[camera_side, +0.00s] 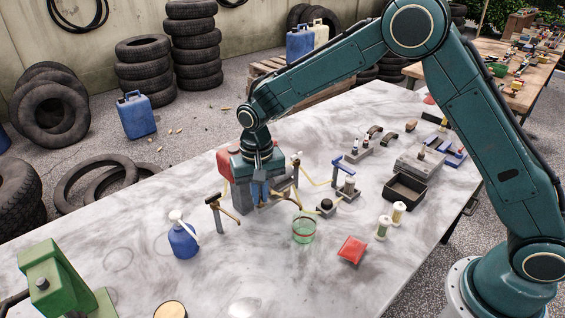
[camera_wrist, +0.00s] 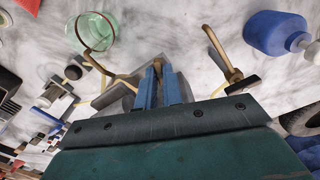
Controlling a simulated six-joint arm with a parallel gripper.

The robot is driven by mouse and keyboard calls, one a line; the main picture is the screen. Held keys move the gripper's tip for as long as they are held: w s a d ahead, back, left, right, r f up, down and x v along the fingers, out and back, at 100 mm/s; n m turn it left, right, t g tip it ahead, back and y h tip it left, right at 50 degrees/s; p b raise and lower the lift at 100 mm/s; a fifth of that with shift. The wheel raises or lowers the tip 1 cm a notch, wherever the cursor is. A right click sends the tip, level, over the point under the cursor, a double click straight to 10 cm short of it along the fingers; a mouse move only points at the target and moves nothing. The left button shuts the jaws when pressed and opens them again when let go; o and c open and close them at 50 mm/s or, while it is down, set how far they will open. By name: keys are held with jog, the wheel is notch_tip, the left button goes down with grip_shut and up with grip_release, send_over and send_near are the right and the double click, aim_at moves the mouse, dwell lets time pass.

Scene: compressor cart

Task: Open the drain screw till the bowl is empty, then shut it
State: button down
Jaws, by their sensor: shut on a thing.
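My gripper (camera_wrist: 162,75) points down at the grey stand in the middle of the table, and its blue fingers also show in the side view (camera_side: 260,191). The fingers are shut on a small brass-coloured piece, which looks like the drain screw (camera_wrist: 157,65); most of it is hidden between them. A clear green cup (camera_side: 304,232) with a red ring stands on the table to the right of my gripper. It also shows in the wrist view (camera_wrist: 95,30), with a brass tube end at its rim. I cannot make out the bowl or its liquid level.
A black tray (camera_side: 405,191), two small jars and a red packet (camera_side: 352,249) lie to the right.

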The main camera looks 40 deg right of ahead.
jog(key=shift+n, duration=1.2)
jog(key=c, duration=1.5)
grip_release()
jog(key=shift+c, duration=0.2)
notch_tip(320, 180, up, 14)
